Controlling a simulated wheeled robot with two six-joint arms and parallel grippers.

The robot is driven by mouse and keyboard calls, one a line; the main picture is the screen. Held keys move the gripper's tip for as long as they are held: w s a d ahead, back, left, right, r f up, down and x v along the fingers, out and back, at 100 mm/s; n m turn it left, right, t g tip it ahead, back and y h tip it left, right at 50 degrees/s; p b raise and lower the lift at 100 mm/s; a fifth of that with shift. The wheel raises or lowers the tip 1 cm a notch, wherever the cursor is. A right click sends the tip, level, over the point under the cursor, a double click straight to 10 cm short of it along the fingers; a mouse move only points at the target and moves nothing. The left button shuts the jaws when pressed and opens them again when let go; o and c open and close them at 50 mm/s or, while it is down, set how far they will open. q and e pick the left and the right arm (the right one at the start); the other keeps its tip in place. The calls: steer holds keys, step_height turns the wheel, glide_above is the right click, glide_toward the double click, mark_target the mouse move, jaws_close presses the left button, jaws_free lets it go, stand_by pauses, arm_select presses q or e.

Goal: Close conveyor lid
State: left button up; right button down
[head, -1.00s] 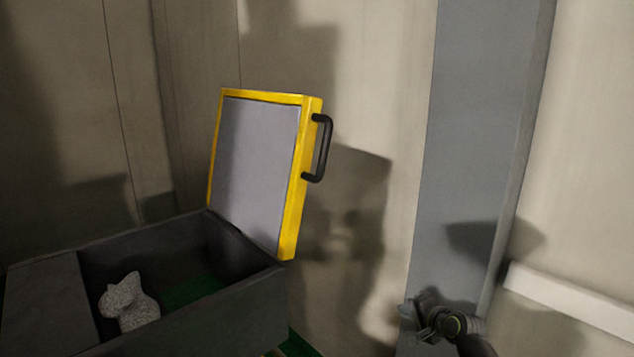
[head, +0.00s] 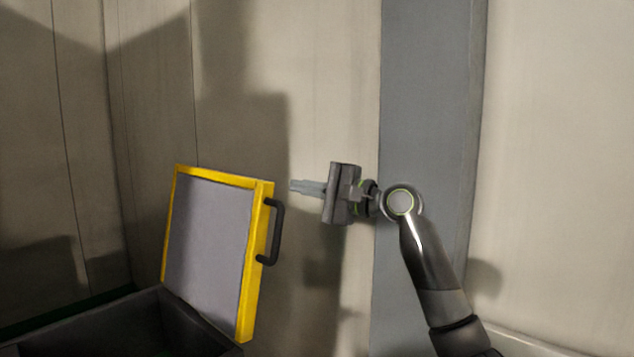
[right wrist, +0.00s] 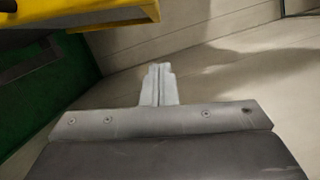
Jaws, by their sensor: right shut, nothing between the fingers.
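The conveyor lid (head: 212,250) stands open, tilted up from the dark conveyor box (head: 135,322). It has a yellow frame, a grey inner panel and a black bar handle (head: 274,232) on its right edge. My right gripper (head: 293,186) is shut and empty, to the right of the lid near its top edge and apart from it. In the right wrist view its closed fingers (right wrist: 158,84) point forward, and part of the yellow frame (right wrist: 110,20) shows at the upper left. My left gripper is not in view.
A beige panelled wall (head: 330,80) with a grey vertical strip (head: 425,120) stands behind the lid and my right arm. A green surface (right wrist: 75,75) shows below the lid in the right wrist view. The space around my right gripper looks free.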

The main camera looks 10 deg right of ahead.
steer(key=a+r+p, duration=0.1)
steer(key=a+p, duration=0.2)
steer(key=a, duration=0.3)
steer(key=shift+w+a+p, duration=0.3)
steer(key=shift+w+a, duration=0.1)
steer(key=shift+r, duration=0.15)
